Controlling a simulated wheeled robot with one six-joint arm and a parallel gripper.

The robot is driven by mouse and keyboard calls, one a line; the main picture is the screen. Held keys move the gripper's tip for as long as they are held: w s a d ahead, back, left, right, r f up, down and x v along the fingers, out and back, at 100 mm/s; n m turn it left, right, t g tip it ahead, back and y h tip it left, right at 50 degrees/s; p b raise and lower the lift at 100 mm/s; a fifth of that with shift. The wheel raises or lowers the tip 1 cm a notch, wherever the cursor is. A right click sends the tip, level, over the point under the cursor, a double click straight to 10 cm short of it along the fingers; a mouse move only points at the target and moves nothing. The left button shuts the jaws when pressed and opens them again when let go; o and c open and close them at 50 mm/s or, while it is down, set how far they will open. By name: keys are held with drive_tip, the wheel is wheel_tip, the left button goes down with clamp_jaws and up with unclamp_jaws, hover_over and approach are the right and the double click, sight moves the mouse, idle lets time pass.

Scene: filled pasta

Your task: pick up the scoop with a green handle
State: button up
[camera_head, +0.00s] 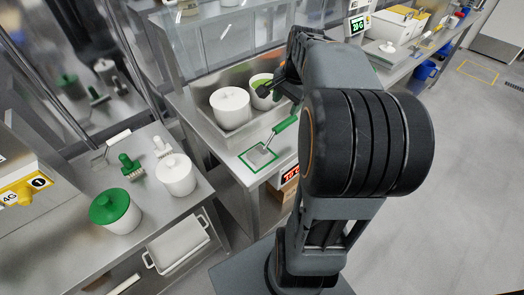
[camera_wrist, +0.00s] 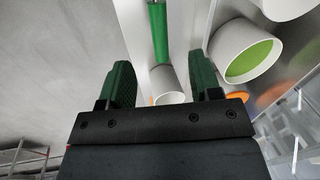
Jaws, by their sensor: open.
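The scoop with a green handle (camera_head: 285,124) lies on the steel counter in the head view, its pale head (camera_head: 260,156) over a green-outlined square. My gripper (camera_head: 278,84) is above the counter, near the white pot with green contents (camera_head: 262,96); the arm partly hides it there. In the wrist view my gripper (camera_wrist: 161,66) is open, with two dark green fingers apart. A green handle (camera_wrist: 158,28) and a white cylindrical part (camera_wrist: 168,84) show between and beyond the fingers. I see no contact with them.
On the left table are a green-lidded pot (camera_head: 116,212), a white pot (camera_head: 176,176) and a green-handled brush (camera_head: 130,166). Open floor (camera_head: 460,160) lies right.

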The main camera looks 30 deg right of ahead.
sight(285, 122)
drive_tip(key=shift+m, duration=0.6)
drive_tip(key=f, duration=0.2)
drive_tip(key=w+d+f, duration=0.1)
drive_tip(key=f, duration=0.4)
drive_tip(key=shift+w+d+f, duration=0.25)
drive_tip(key=shift+w+d, duration=0.05)
drive_tip(key=shift+w+f, duration=0.2)
drive_tip(key=shift+f, duration=0.8)
drive_tip(key=shift+w+f, duration=0.25)
drive_tip(key=shift+f, duration=0.75)
drive_tip(key=shift+w+f, duration=0.2)
drive_tip(key=shift+f, duration=0.8)
drive_tip(key=shift+c, duration=0.5)
drive_tip(key=c, duration=0.9)
